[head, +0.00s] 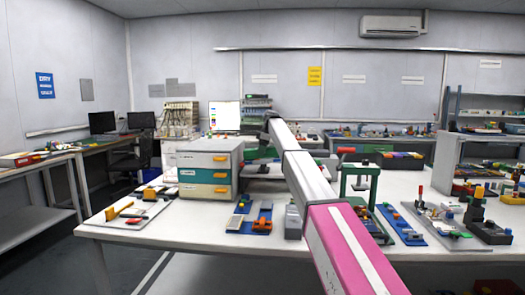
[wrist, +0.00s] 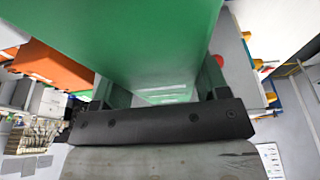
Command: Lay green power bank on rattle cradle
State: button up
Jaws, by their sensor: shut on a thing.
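The green power bank (wrist: 130,35) fills the upper middle of the wrist view as a large smooth green block. My gripper (wrist: 160,88) is shut on it, with a dark finger on each side. In the head view my arm reaches out over the table, and my gripper is mostly hidden behind the arm's far end. A green patch beside the arm there may be the power bank. I cannot tell for certain which thing is the rattle cradle; a blue fixture with orange parts (head: 250,221) lies on the table's near side, left of my arm.
A drawer cabinet (head: 209,169) stands on the white table (head: 150,235), left of my arm. A green press (head: 359,183) stands just right of the arm. A flat board with tools (head: 137,212) lies at the left. Blue and grey fixtures crowd the right side.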

jog(key=shift+f, duration=1.1)
jog(key=o, duration=1.2)
jog(key=v, duration=1)
jog(key=shift+d+r, duration=0.1)
jog(key=shift+r, duration=0.25)
